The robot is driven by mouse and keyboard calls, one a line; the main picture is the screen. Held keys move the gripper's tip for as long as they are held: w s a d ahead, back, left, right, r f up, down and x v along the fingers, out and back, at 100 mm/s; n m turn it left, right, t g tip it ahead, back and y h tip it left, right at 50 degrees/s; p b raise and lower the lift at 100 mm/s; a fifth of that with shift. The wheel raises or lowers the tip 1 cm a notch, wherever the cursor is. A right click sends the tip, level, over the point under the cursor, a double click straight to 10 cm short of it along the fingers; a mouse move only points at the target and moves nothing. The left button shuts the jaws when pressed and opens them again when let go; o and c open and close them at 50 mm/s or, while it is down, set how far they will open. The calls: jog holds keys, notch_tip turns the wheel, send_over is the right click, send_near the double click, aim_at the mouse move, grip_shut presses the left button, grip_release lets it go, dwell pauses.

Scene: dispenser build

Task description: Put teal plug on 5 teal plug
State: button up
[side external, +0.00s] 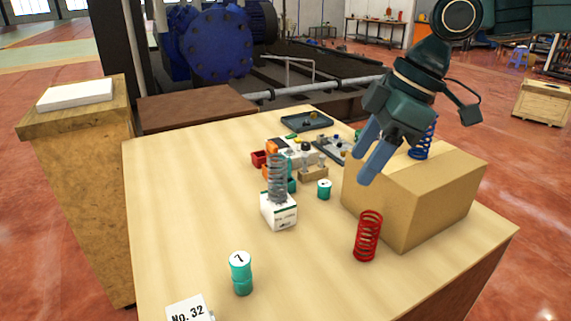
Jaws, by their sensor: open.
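A teal plug (324,190) with a white top stands alone on the table, left of the cardboard box; the mark on its top is too small to read. Nearer the front, another teal plug (241,274) stands upright; its white top seems to carry a 7, and its narrowed middle may mean two stacked pieces, I cannot tell. No clear 5 shows. My gripper (364,160) is open and empty, its blue fingers pointing down-left above the box's left edge, apart from both plugs.
A cardboard box (415,205) fills the table's right side, with a blue spring (424,140) at its top. A red spring (368,237) stands in front. A grey spring (277,180) stands on a white box (278,211). Small parts crowd behind; the left front table is mostly clear.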

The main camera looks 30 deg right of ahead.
jog(key=s+d+f+m+t+h, duration=0.1)
jog(key=s+d+f+m+h, duration=0.1)
jog(key=s+d+m, duration=0.3)
jog(key=s+d+f+m+t+h, duration=0.1)
jog(key=s+d+m, duration=0.5)
jog(key=s+d, duration=0.7)
jog(key=shift+s+f+t+h, duration=0.3)
jog(key=shift+f+t+h, duration=0.1)
jog(key=shift+f, duration=0.5)
jog(key=shift+d, duration=0.1)
